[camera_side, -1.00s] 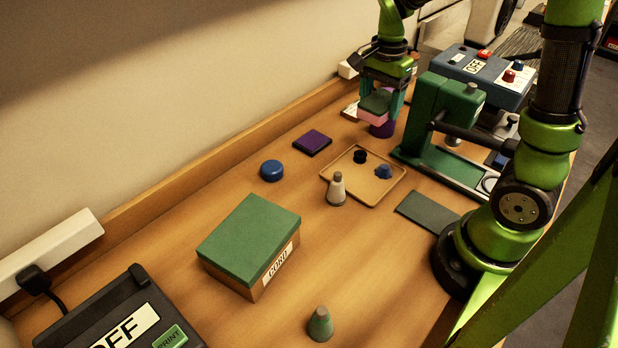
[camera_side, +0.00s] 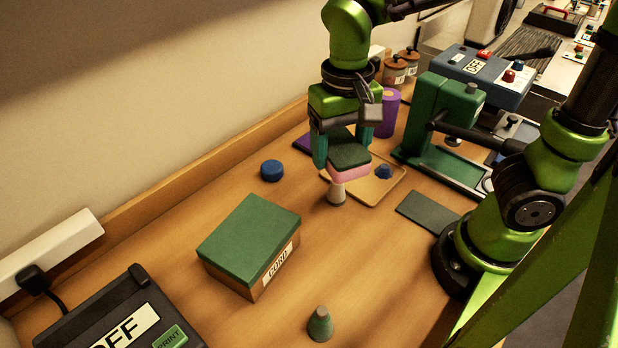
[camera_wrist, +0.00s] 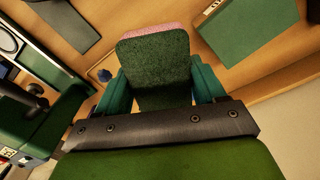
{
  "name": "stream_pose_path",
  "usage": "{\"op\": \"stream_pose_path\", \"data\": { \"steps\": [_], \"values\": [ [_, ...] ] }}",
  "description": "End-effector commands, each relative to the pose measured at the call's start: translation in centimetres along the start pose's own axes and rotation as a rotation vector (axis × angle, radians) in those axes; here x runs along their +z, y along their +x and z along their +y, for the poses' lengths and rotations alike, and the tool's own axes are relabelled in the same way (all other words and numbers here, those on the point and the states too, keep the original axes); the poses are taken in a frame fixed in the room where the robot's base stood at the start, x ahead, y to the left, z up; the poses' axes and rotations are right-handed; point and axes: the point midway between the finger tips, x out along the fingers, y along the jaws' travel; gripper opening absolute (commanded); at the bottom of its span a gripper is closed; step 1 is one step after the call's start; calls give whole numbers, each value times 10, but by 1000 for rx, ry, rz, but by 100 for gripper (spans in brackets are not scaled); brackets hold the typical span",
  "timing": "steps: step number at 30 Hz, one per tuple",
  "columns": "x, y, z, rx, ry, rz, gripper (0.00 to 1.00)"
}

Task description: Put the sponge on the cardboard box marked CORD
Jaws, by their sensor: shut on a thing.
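The sponge (camera_side: 349,155) has a dark green top and a pink underside. My gripper (camera_side: 341,150) is shut on it and holds it above the table, in front of the tray in the side view. In the wrist view the sponge (camera_wrist: 155,62) sits between my teal fingers. The cardboard box marked CORD (camera_side: 268,270) has a green lid (camera_side: 248,238) with nothing on it. It stands to the left of and nearer than my gripper. In the wrist view the green lid (camera_wrist: 245,28) shows at the upper right.
A wooden tray (camera_side: 388,192) holds a blue piece (camera_side: 384,172). A round blue piece (camera_side: 271,171) lies behind the box, and a green cone (camera_side: 320,324) stands in front. A green press (camera_side: 440,120) stands right.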

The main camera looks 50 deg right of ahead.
Motion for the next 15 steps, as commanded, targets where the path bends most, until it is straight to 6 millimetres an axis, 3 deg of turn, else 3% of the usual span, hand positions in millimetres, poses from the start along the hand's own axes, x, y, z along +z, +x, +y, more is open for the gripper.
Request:
{"op": "stream_pose_path", "data": {
  "steps": [3,9,15],
  "values": [
    [33,1,-14,4,-192,4,41],
    [70,3,-24,10,-404,9,41],
    [74,26,-24,15,-431,8,41]
  ]
}}
